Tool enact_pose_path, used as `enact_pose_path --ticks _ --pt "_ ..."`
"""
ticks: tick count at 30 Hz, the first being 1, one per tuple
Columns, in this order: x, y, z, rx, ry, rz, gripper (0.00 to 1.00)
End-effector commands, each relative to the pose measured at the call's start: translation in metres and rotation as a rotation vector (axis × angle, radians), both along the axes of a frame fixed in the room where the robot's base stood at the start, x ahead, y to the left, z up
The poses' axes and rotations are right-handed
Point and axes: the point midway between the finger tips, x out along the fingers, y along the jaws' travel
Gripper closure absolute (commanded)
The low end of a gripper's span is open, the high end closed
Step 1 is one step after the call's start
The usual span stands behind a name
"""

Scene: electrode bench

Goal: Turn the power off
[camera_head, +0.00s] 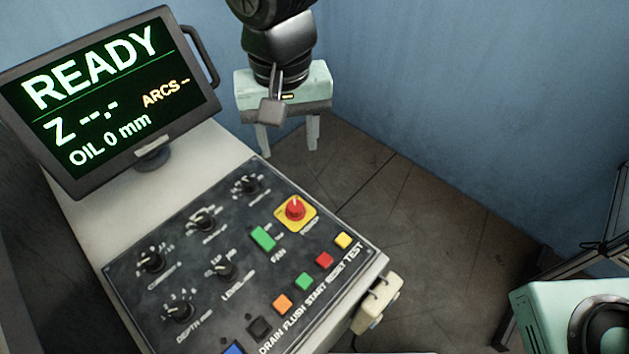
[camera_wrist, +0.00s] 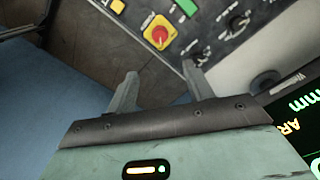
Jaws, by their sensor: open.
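The power switch (camera_head: 295,209) is a red rotary knob on a yellow plate, near the right edge of the dark control panel (camera_head: 230,292). A white mark shows on the knob. It also shows in the wrist view (camera_wrist: 159,33), at the top middle. My gripper (camera_head: 289,148) is in the head view at the top middle, above the switch in the picture, with its fingers pointing down. In the wrist view my gripper (camera_wrist: 160,72) has its two fingers wide apart with nothing between them. The knob appears beyond the fingertips, apart from them.
A lit screen (camera_head: 105,95) reading READY stands at the panel's upper left. A green FAN switch (camera_head: 263,238) is beside the power switch. Several coloured buttons line the panel's lower right edge, and black knobs fill its left. A mint-green machine (camera_head: 560,315) stands at lower right.

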Motion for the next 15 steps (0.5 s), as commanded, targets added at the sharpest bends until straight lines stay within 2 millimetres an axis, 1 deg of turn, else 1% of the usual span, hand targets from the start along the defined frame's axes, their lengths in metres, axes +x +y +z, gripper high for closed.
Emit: enact_pose_path --ticks 5,15 --pt "-0.001 -0.002 -0.025 -0.005 0.004 0.001 0.48" --pt "-0.001 -0.002 -0.095 -0.004 0.005 0.0 0.48"
